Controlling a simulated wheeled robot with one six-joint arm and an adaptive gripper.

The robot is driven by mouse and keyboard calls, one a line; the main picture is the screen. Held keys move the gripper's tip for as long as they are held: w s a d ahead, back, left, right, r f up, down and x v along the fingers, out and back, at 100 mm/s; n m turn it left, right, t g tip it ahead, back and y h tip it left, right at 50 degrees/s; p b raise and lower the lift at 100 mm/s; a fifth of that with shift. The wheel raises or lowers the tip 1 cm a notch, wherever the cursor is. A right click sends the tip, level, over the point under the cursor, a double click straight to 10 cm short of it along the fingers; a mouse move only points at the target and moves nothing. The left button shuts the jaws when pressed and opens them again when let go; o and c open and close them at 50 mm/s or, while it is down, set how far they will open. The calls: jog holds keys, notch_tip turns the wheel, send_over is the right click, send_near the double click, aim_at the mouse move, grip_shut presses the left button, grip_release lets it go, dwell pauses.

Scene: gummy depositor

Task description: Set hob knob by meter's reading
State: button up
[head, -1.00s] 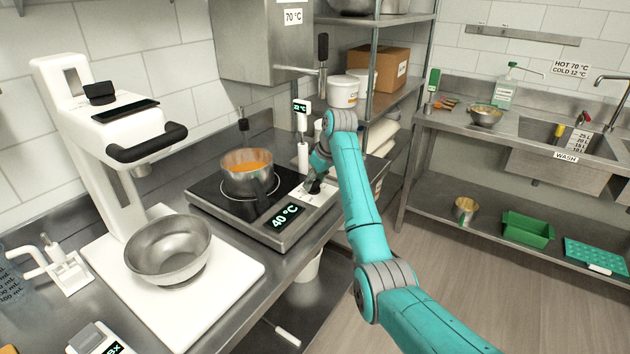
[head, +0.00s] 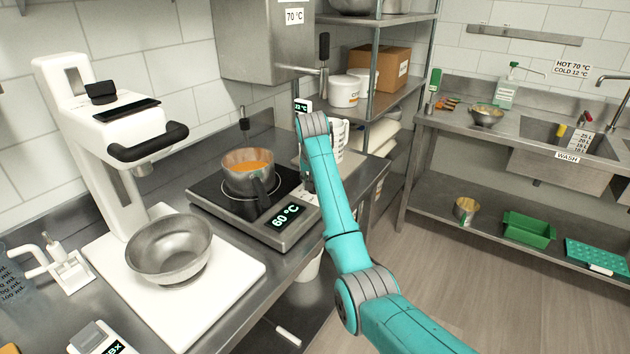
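The hob (head: 215,207) stands on the steel counter, and its display (head: 285,216) reads 60 °C. A steel pot (head: 236,181) with orange liquid sits on the hob's black plate, with its dark handle toward the front. The meter (head: 302,105) is a small white unit with a dark screen and green digits behind my wrist. The digits are too small to read surely. My gripper (head: 307,184) points down over the right end of the hob. My arm mostly covers it, so its fingers do not show clearly. The hob knob is hidden there.
A white stand with a black handle (head: 148,142) and a steel bowl (head: 168,250) are at left. A white marked jug (head: 339,136) stands close behind my arm. Shelves with a cardboard box (head: 380,68) are behind. Floor at the right is clear.

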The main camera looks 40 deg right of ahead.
jog(key=shift+m+g, duration=0.3)
jog(key=shift+m, duration=0.3)
jog(key=shift+f, duration=0.1)
jog(key=o, duration=1.2)
jog(key=shift+c, duration=0.2)
jog(key=v, duration=0.7)
jog(key=shift+a+r, duration=0.2)
jog(key=shift+r, duration=0.05)
jog(key=shift+s, duration=0.1)
